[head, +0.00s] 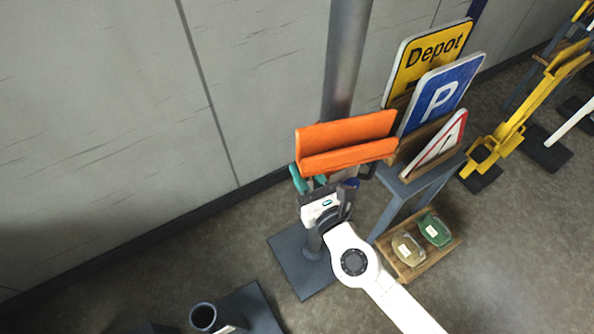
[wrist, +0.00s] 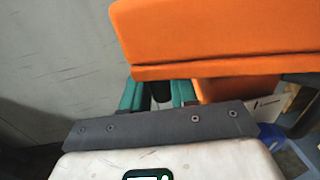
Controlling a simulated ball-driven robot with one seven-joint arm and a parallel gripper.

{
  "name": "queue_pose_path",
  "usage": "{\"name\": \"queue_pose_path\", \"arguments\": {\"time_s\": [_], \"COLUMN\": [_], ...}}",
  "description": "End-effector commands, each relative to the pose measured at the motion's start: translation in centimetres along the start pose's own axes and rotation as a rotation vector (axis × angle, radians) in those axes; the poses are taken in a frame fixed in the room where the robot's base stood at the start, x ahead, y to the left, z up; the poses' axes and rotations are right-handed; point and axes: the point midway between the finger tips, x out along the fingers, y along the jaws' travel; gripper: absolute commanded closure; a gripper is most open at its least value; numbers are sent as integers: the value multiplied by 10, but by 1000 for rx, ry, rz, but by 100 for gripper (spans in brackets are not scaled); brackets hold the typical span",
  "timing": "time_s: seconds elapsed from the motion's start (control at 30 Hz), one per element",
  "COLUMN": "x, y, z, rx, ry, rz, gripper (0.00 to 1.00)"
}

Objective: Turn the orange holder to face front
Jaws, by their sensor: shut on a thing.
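The orange holder (head: 347,144) is an empty, long trough near the grey post, left of the sign rack. Its long open side slants slightly up to the right in the head view. In the wrist view the orange holder (wrist: 220,40) fills the top right, above my fingers. My gripper (head: 308,181) is below the holder's left part, its teal fingers reaching up to it. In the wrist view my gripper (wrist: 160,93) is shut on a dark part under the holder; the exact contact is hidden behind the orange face.
A rack right of the holder carries a yellow Depot sign (head: 432,50), a blue P sign (head: 442,92) and a triangular sign (head: 440,145). A wooden tray (head: 415,268) with two containers sits low. A grey post (head: 346,55) stands behind. Yellow stands (head: 510,130) are at right.

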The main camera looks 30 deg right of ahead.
Motion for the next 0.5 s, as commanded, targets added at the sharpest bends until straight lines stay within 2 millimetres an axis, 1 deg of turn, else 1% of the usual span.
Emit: {"name": "queue_pose_path", "arguments": {"time_s": [0.03, 0.5], "x": [-3, -19], "y": [-1, -16], "z": [-2, 0], "rx": [1, 2], "ry": [-1, 0], "rz": [16, 6], "gripper": [100, 100]}}
